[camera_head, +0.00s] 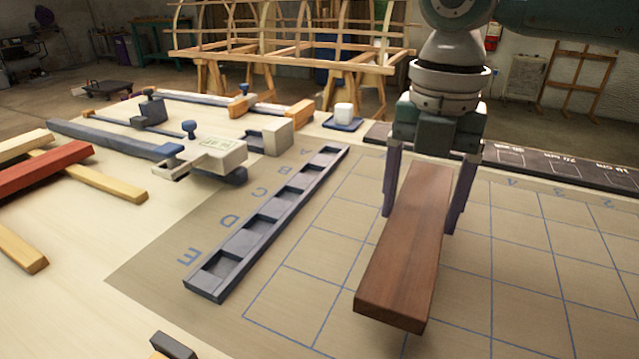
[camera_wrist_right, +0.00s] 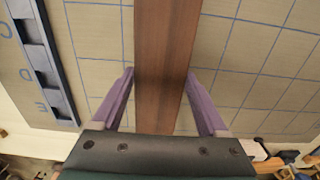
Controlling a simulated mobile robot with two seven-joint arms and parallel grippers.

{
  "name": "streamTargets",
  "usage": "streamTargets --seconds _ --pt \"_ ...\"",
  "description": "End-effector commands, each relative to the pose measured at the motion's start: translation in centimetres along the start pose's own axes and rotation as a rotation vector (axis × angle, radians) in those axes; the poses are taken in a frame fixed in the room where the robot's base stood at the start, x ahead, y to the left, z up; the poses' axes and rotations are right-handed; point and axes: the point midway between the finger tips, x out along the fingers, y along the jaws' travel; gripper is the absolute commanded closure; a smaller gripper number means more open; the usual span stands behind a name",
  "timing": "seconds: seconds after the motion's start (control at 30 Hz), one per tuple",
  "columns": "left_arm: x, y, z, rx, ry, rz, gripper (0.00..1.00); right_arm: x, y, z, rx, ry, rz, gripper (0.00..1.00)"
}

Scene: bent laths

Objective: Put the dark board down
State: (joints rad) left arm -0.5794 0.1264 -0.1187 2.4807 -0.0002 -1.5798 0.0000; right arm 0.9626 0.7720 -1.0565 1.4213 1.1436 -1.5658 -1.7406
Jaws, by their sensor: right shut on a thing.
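The dark board (camera_head: 405,255) is a long reddish-brown plank. My right gripper (camera_head: 420,210) is shut on it, with one purple finger on each long side. The board appears held above the gridded mat (camera_head: 535,265), with its near end toward the camera; the exact gap to the mat is hard to tell. In the right wrist view the board (camera_wrist_right: 162,60) runs up between the two fingers of my right gripper (camera_wrist_right: 162,82). Its far end in the head view is partly hidden behind the gripper. My left gripper is not in view.
A dark slotted rack (camera_head: 234,270) lies left of the board, beside the letters. Clamps (camera_head: 205,157), a red lath (camera_head: 45,168) and pale laths lie further left. A white block on a blue dish (camera_head: 343,116) stands at the back. The mat right of the board is clear.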

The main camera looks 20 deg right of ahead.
Motion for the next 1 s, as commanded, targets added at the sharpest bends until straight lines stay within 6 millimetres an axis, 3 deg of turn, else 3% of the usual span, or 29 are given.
streamTargets --seconds 0.27,0.67,0.7,0.9,1.0 --pt "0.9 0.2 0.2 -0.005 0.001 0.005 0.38 4.0 0.0 0.0 0.000 0.001 -0.002 0.91" --pt "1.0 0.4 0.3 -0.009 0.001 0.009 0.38 4.5 0.0 0.0 0.000 -0.001 0.001 0.91" --pt "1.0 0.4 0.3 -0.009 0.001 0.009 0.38 4.6 0.0 0.0 0.000 -0.001 0.000 0.22" --pt "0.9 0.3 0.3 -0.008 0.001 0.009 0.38 4.5 0.0 0.0 0.000 -0.001 0.000 0.00" --pt "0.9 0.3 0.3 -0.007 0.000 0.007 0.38 4.5 0.0 0.0 0.000 -0.001 0.000 0.00"
